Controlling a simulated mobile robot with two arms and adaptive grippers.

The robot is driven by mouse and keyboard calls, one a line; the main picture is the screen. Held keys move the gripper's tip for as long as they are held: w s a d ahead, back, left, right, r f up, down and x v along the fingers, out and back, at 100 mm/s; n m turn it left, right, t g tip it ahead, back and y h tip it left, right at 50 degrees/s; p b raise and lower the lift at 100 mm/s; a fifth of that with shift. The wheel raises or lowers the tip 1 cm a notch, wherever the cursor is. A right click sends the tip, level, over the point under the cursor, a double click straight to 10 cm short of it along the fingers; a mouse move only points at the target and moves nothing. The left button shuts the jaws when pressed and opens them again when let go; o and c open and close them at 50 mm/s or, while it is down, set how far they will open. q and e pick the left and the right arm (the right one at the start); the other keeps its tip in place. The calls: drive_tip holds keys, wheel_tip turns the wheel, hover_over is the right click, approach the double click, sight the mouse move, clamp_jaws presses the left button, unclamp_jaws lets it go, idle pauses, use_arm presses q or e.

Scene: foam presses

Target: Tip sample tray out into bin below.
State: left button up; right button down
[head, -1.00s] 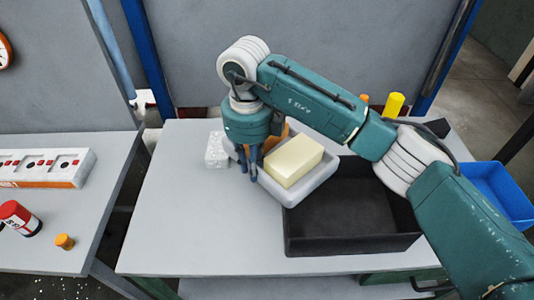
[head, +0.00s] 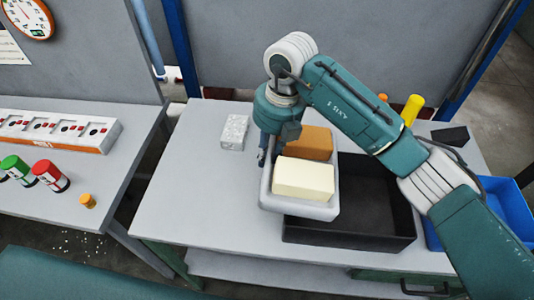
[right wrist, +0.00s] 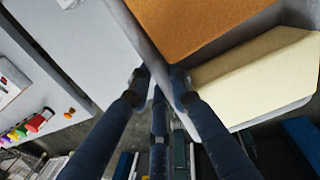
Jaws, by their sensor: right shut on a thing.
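The sample tray (head: 325,209) is light grey and holds a cream foam block (head: 303,179) and an orange-brown foam block (head: 308,142). Both blocks also show in the right wrist view, the cream one (right wrist: 255,75) beside the brown one (right wrist: 200,22). My right gripper (head: 262,158) is shut on the tray's left wall; its fingers (right wrist: 160,88) meet at the rim in the right wrist view. The black bin (head: 362,232) stands on the table, partly behind the tray and my right arm. The tray looks about level and overlaps the bin's left side. My left gripper is not seen.
A speckled white block (head: 234,132) lies on the table left of the tray. A blue bin (head: 505,205) is at the right, and a yellow cylinder (head: 412,108) stands behind my arm. A side bench (head: 75,185) at the left carries coloured jars (head: 50,175).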

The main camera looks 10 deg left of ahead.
drive_tip(key=shift+d+r+y+p, duration=0.2)
drive_tip(key=shift+r+y+p, duration=0.15)
drive_tip(key=shift+r+y, duration=0.75)
drive_tip(key=shift+d+r+y, duration=0.35)
drive_tip(key=shift+r+y, duration=0.05)
drive_tip(key=shift+r, duration=0.35)
drive_tip(key=shift+d+r+y, duration=0.3)
drive_tip(key=shift+r+y, duration=0.1)
drive_tip(key=shift+r, duration=0.3)
drive_tip(key=d+r+y+b, duration=0.2)
drive_tip(key=d+y+b, duration=0.5)
drive_tip(key=d, duration=0.3)
drive_tip(key=d+r+y+b, duration=0.3)
drive_tip(key=d+y+b, duration=0.4)
drive_tip(key=d, duration=0.3)
drive_tip(key=shift+w+g+y, duration=0.35)
drive_tip(key=shift+g+y, duration=0.05)
drive_tip(key=shift+y, duration=0.4)
